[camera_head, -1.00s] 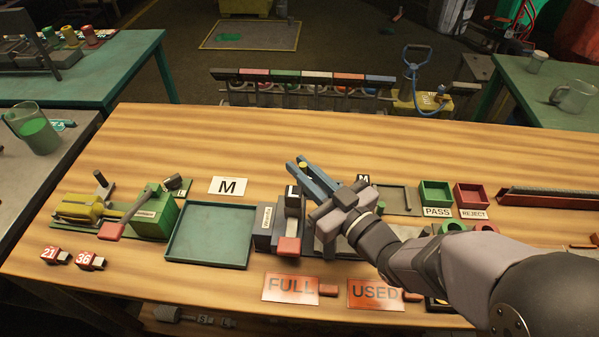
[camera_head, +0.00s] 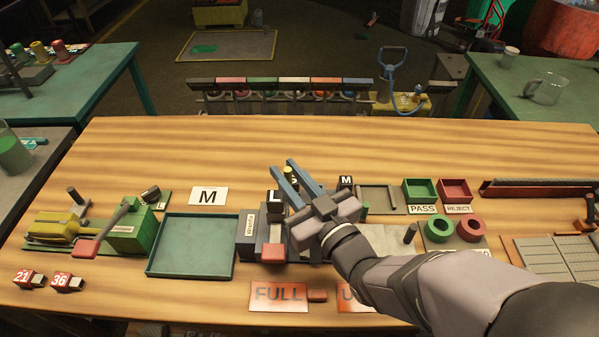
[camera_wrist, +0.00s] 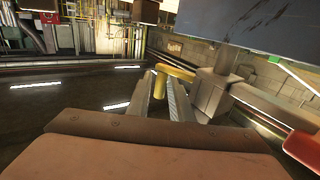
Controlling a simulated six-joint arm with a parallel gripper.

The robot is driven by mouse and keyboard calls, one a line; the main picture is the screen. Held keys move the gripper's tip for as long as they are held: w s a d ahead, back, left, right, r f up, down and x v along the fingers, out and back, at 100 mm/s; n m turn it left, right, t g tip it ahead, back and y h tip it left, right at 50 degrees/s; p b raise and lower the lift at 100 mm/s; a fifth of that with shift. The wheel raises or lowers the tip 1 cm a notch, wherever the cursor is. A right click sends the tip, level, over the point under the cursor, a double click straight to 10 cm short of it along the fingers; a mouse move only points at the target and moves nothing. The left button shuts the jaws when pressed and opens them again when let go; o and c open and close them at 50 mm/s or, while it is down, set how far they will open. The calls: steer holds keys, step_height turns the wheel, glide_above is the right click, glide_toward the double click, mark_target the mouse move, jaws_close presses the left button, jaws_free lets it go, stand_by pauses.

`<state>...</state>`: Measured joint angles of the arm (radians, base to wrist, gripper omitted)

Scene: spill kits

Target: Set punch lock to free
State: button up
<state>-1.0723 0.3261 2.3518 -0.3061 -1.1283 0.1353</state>
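A small yellow knob (camera_head: 289,172) shows between the blue fingers of my gripper (camera_head: 283,168) in the head view. In the wrist view a yellow piece (camera_wrist: 178,73), a bar with a short post, sits at the tips of the two grey fingers (camera_wrist: 163,90). No label marks the punch lock; this yellow piece may be it, but I cannot tell. The fingers are apart, and firm contact does not show. Under my gripper is a grey device with a red block (camera_head: 273,253); my gripper hides part of it. Black blocks marked L (camera_head: 275,202) and M (camera_head: 346,183) stand beside my gripper.
A green machine (camera_head: 125,232) with a red-ended lever stands at left. A teal tray (camera_head: 192,270) lies beside the central device. Green PASS (camera_head: 420,180) and red REJECT (camera_head: 455,182) bins are at right. Orange FULL card (camera_head: 278,296) lies in front. The back of the table is clear.

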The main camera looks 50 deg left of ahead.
mark_target(290, 178)
steer(key=shift+a+n+g+p, duration=0.15)
steer(key=shift+n+g+p, duration=0.15)
steer(key=shift+g+p, duration=0.1)
